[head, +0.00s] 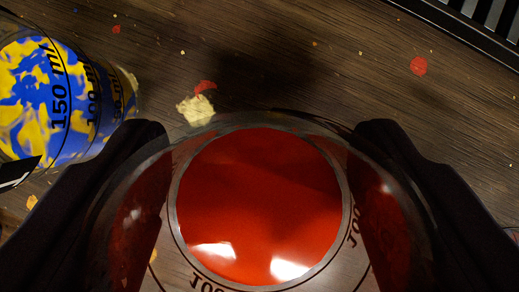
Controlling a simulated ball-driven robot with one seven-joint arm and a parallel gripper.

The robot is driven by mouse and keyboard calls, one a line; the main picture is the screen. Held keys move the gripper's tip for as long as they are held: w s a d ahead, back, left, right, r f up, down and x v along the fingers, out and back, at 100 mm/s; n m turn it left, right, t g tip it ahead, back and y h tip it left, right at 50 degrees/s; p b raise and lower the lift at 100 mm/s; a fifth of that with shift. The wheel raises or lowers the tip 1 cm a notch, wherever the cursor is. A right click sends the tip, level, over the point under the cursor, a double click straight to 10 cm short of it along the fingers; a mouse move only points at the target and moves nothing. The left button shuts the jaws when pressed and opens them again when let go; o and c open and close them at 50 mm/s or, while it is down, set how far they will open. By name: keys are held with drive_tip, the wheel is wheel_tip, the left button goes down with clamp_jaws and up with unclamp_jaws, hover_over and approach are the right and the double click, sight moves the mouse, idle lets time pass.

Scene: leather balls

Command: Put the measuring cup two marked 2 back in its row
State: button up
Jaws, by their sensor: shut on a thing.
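My gripper (262,205) has its two black fingers on either side of a clear measuring cup (225,124) and is shut on it. The cup is seen from above and holds a glossy red filling (258,195). Dark "100" markings show near its lower side, partly upside down. I cannot see a 2 on it. Another clear measuring cup (62,95), with blue and yellow contents and "150 ml" and "100 ml" marks, is at the left. It is partly cut off by the frame.
The dark wooden surface (260,60) carries scattered red and cream flakes, including a cream piece (196,109) beyond the held cup. A black slatted object (480,25) is at the top right. The upper middle is mostly clear.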

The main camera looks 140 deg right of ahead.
drive_tip(key=shift+f, duration=0.8)
drive_tip(key=shift+f, duration=0.15)
drive_tip(key=o, duration=1.2)
drive_tip(key=p+v, duration=0.6)
drive_tip(key=v, duration=0.6)
drive_tip(key=shift+r+p, duration=0.2)
drive_tip(key=shift+p, duration=0.1)
